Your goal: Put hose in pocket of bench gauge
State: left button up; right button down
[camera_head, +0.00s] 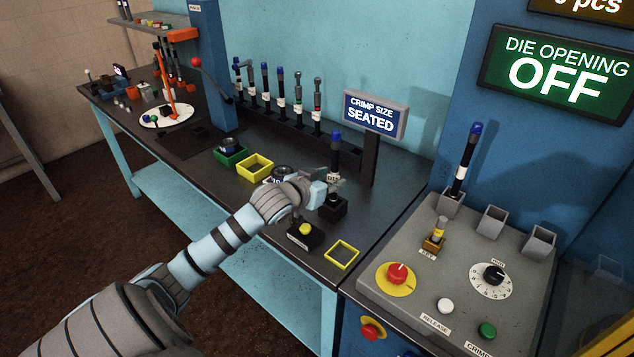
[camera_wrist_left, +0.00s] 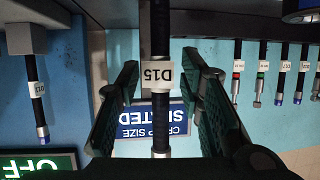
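A black hose with a blue upper end (camera_head: 335,142) and a white D15 tag stands about upright in the black block of the bench gauge (camera_head: 334,209). The gauge's sign (camera_head: 373,114) reads "CRIMP SIZE SEATED". My left gripper (camera_head: 322,187) is at the hose, just above the block, and partly covers it. In the left wrist view, my left gripper (camera_wrist_left: 160,65) has its fingers spread on both sides of the hose (camera_wrist_left: 161,110), with gaps visible. The hose's lower end is hidden in the block. My right gripper is not in view.
Several hoses (camera_head: 281,88) stand in a rack behind. Green (camera_head: 230,155) and yellow (camera_head: 255,168) trays, a yellow-button box (camera_head: 305,232) and a yellow frame (camera_head: 342,254) are on the bench. The grey crimp panel (camera_head: 450,262) at right holds another hose (camera_head: 466,158) in a pocket.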

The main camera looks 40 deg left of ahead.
pick_arm(q)
jog(key=p+v, duration=0.3)
jog(key=v, duration=0.6)
jog(key=shift+s, duration=0.15)
